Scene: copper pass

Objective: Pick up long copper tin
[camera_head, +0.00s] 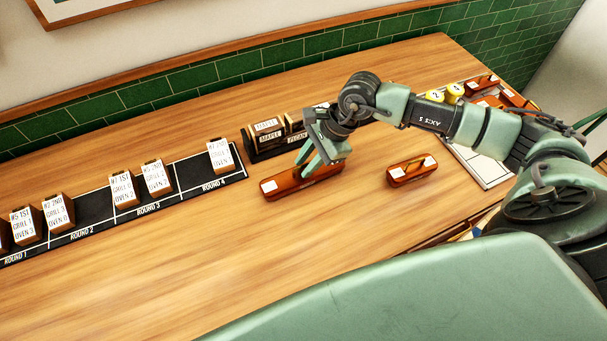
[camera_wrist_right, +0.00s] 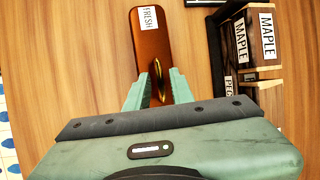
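The long copper tin (camera_head: 284,188) lies on the wooden table, just in front of a dark rack. It has a white label at its left end. In the right wrist view the tin (camera_wrist_right: 151,50) shows its "FRESH" label and a raised brass handle. My right gripper (camera_head: 312,168) is down at the tin from above. In the wrist view its fingers (camera_wrist_right: 158,84) stand apart on either side of the handle, with gaps showing. The tin's near end is hidden behind the gripper. My left gripper is not in view.
A shorter copper tin (camera_head: 412,170) lies to the right. The dark rack (camera_head: 268,145) with maple and pecan blocks stands close behind the long tin. A black round strip (camera_head: 92,207) holds labelled blocks at left. A white tray (camera_head: 480,164) is at right. The table front is clear.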

